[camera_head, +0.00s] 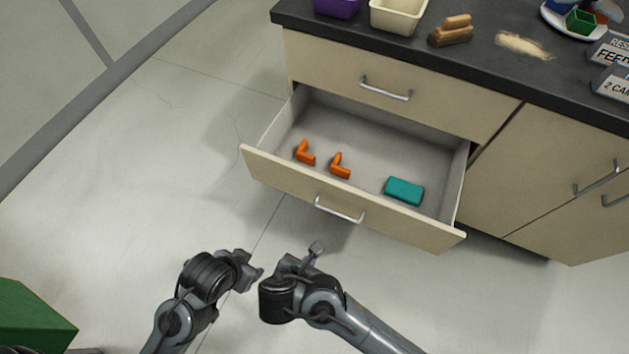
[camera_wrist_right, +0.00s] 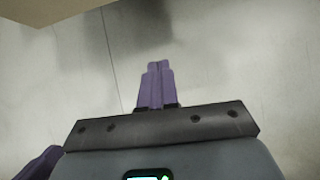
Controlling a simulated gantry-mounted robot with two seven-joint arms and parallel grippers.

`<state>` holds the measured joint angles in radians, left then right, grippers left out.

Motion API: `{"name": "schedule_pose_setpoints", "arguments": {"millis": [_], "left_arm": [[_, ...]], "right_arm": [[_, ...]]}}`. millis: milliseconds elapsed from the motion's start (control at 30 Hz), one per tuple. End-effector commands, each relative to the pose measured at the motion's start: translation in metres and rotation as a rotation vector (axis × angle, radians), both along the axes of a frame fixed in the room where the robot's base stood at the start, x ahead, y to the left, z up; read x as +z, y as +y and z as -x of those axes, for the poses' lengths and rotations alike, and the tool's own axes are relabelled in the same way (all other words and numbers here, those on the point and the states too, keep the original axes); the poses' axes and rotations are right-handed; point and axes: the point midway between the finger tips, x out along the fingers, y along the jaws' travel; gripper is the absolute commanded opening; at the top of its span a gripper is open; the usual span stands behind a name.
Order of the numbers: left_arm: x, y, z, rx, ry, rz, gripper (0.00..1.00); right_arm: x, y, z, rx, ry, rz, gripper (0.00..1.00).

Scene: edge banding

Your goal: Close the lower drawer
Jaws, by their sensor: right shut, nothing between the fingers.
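The lower drawer (camera_head: 345,206) is pulled out of the beige cabinet, with a silver bar handle (camera_head: 339,210) on its front. Two orange L-shaped pieces (camera_head: 305,153) and a teal block (camera_head: 404,191) lie inside it. My right gripper (camera_head: 316,249) is shut and empty, in front of the drawer front and apart from it. In the right wrist view its purple fingers (camera_wrist_right: 156,85) are together over bare floor. My left gripper (camera_head: 254,272) is to the left of the right one, also short of the drawer; its fingers are too small to read.
The upper drawer (camera_head: 340,75) above is shut. The dark countertop (camera_head: 385,47) holds a purple bin (camera_head: 337,8), a cream bin (camera_head: 398,15), a brush (camera_head: 452,31) and a plate. A green box (camera_head: 35,318) stands at lower left. The floor before the drawer is clear.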

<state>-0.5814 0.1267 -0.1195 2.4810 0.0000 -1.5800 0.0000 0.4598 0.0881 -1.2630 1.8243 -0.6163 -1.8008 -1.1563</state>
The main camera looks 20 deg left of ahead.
Motion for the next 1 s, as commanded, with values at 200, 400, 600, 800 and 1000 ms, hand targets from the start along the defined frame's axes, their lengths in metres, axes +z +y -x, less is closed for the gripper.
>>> {"name": "schedule_pose_setpoints", "arguments": {"millis": [200, 400, 600, 800, 1000], "left_arm": [[0.023, 0.000, 0.000, 0.000, -0.001, 0.001, 0.55], [0.023, -0.002, -0.001, 0.004, -0.001, 0.007, 0.55], [0.006, -0.003, -0.001, 0.008, -0.001, 0.012, 0.55], [-0.020, -0.003, -0.001, 0.008, 0.000, 0.012, 0.55], [-0.044, -0.002, -0.001, 0.005, 0.000, 0.009, 0.55]], "right_arm": [[0.069, 0.006, -0.050, 0.052, -0.174, 0.037, 0.00], [0.088, 0.006, -0.071, 0.049, -0.227, 0.036, 0.00], [0.071, 0.004, -0.088, 0.046, -0.230, 0.037, 0.00], [0.045, 0.002, -0.115, 0.045, -0.230, 0.036, 0.00], [0.022, 0.000, -0.142, 0.045, -0.229, 0.036, 0.00]]}}
